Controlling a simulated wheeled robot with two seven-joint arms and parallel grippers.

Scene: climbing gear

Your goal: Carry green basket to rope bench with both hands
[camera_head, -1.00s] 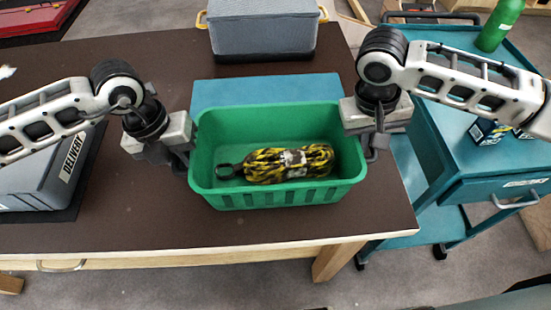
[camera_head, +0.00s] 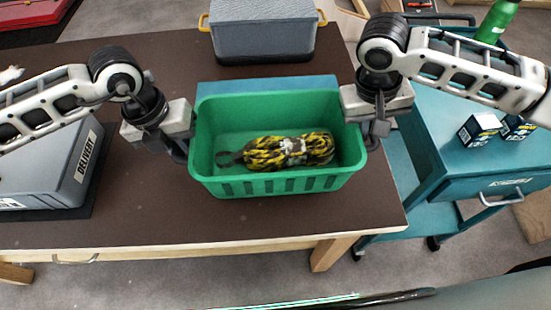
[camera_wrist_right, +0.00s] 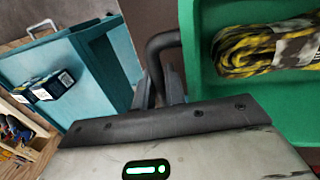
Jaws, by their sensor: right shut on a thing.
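The green basket (camera_head: 275,184) is upright and level over the brown table, with a yellow-and-black rope bundle (camera_head: 285,151) inside. My right gripper (camera_head: 374,135) is at its right end, shut on the basket's dark handle. The handle (camera_wrist_right: 160,48) also shows in the right wrist view beside the green wall. My left gripper (camera_head: 180,145) is at the basket's left end, by the handle there; its fingertips are mostly hidden, so its grip cannot be made out. I cannot tell which surface is the rope bench.
A blue mat (camera_head: 215,87) lies behind the basket on the brown table (camera_head: 150,75). A grey box (camera_head: 262,32) stands at the back, a grey delivery case (camera_head: 55,175) at the left. A teal cart (camera_head: 470,170) with small boxes and a green bottle (camera_head: 497,20) is at the right.

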